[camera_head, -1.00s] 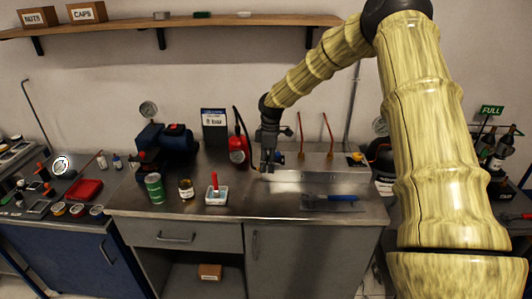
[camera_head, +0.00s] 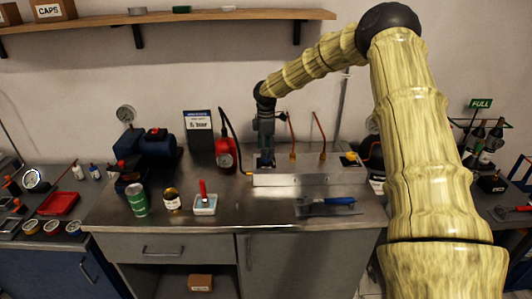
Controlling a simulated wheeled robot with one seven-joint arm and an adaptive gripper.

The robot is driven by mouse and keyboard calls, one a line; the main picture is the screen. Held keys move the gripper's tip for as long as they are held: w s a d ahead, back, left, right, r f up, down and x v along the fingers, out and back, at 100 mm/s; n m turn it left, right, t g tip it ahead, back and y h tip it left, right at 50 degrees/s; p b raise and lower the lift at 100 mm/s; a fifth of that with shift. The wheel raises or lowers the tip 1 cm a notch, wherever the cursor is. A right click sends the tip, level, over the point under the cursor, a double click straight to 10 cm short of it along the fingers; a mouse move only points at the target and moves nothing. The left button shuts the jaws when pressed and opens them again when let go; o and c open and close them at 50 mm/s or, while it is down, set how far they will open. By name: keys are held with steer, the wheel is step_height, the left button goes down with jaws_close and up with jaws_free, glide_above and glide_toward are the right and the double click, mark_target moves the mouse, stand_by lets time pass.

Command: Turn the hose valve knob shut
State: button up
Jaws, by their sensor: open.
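My gripper (camera_head: 266,162) points down over the back of the metal bench, just behind the left part of a low bright metal plate (camera_head: 305,181). Its fingers are small in this view and look empty and apart. I cannot clearly make out the hose valve knob; the gripper may hide it. A yellow knob-like part (camera_head: 350,157) sits at the right end of the bench.
Two upright orange rods (camera_head: 292,137) stand right of my gripper. The bench front middle is clear.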

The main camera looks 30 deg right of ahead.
steer(key=shift+s+a+f, duration=0.1)
steer(key=shift+s+f, duration=0.1)
steer(key=shift+f, duration=0.45)
steer(key=shift+w+f, duration=0.15)
steer(key=shift+f, duration=0.55)
steer(key=shift+r, duration=0.1)
steer(key=shift+c, duration=0.5)
steer(key=c, duration=1)
